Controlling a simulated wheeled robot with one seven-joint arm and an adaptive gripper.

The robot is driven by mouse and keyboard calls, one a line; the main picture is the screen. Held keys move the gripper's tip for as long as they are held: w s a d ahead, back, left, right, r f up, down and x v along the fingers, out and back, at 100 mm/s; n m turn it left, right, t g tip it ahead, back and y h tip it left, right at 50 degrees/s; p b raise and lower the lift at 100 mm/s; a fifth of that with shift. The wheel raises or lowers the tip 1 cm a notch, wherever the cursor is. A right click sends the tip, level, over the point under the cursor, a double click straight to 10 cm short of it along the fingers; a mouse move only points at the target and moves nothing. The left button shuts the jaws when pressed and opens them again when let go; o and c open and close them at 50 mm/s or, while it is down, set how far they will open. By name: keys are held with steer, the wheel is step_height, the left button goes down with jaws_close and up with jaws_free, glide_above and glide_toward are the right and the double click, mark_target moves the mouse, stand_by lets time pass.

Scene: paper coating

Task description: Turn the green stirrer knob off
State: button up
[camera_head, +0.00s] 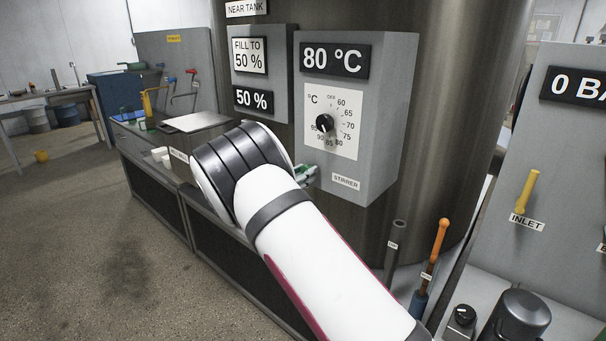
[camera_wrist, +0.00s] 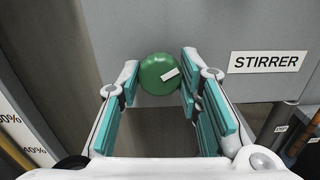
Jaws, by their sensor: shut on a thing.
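The green stirrer knob (camera_wrist: 158,76) is round and sits on the grey panel in the wrist view. Its white marker lies toward the right and slants slightly up. The white STIRRER label (camera_wrist: 264,62) is right of it. My gripper (camera_wrist: 159,84) is shut on the knob, with one teal-padded finger at its left side and one at its right. In the head view my white arm hides most of the gripper, and only a small green patch shows by the STIRRER label (camera_head: 345,182) on the grey control box (camera_head: 375,135).
Above the stirrer label is a black temperature dial (camera_head: 324,123) under an 80 °C display (camera_head: 334,59). A fill panel (camera_head: 264,72) reading 50 % is to its left. An orange-handled tool (camera_head: 441,238) and a dark tube (camera_head: 396,245) stand at lower right.

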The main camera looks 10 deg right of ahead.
steer(key=n+b, duration=0.1)
steer(key=n, duration=1)
steer(key=shift+a+n+b, duration=0.1)
steer(key=shift+n+b, duration=0.2)
steer(key=shift+b, duration=0.05)
steer(key=shift+w, duration=0.1)
stand_by(0.4)
steer(key=o, duration=1.2)
steer(key=shift+c, duration=0.2)
steer(key=v, duration=1.2)
steer(key=shift+f, duration=0.1)
